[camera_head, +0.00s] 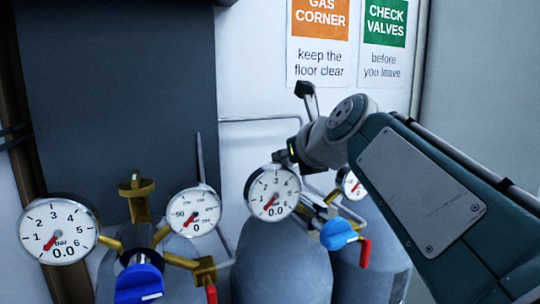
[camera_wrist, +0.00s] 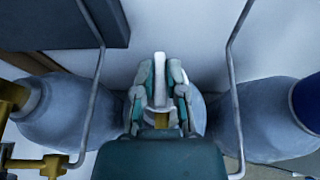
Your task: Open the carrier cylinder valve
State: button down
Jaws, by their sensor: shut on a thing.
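In the wrist view, my gripper (camera_wrist: 159,85) is shut on a pale, narrow upright piece (camera_wrist: 160,65), which looks like a valve handle seen edge-on. A bit of brass (camera_wrist: 160,121) shows between the fingers. The middle grey gas cylinder (camera_wrist: 197,112) is behind and below the fingers; in the head view it (camera_head: 285,262) stands under a gauge (camera_head: 272,193) reading 0.0. No label shows which cylinder is the carrier.
The left cylinder's brass valve (camera_head: 136,190) stands clear, with a blue knob (camera_head: 139,283) and two gauges near zero. Another blue knob (camera_head: 338,233) and red lever (camera_head: 365,252) sit right of the middle gauge. Grey pipes (camera_wrist: 236,90) flank my gripper. A dark panel (camera_head: 115,90) stands behind.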

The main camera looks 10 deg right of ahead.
jog(key=shift+f+n+y, duration=0.1)
jog(key=shift+n+y, duration=0.3)
jog(key=shift+y, duration=0.1)
jog(key=c, duration=0.7)
grip_release()
jog(key=v, duration=1.2)
jog(key=shift+w, duration=0.1)
